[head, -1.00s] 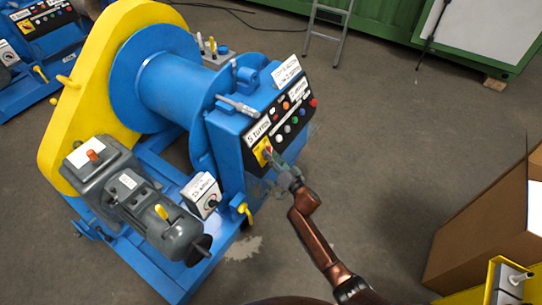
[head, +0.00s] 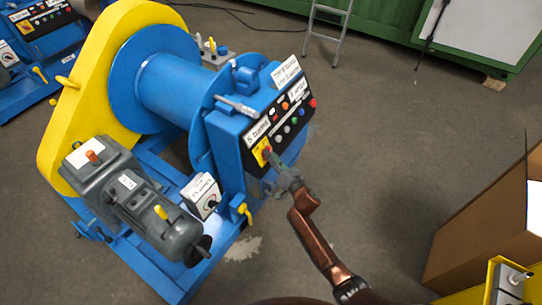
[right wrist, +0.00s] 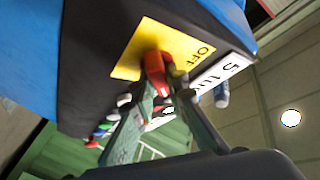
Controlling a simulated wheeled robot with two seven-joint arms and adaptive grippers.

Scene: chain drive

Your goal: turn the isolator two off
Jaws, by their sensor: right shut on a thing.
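A red isolator handle (head: 266,150) sits on a yellow plate (head: 258,153) at the left end of the black panel on the blue winch. In the right wrist view, the red handle (right wrist: 154,64) stands on the yellow plate (right wrist: 180,42), with "OFF" printed near it. My right gripper (head: 270,158) reaches the plate from below right. In the wrist view its fingers (right wrist: 158,92) are shut on the red handle, one on each side, and hide part of it. My left gripper is not in view.
The black panel also has several coloured buttons (head: 288,129). A white box with a dial (head: 207,198) and a yellow lever (head: 245,212) are lower on the winch. A cardboard box (head: 478,240) stands at the right. The floor between is clear.

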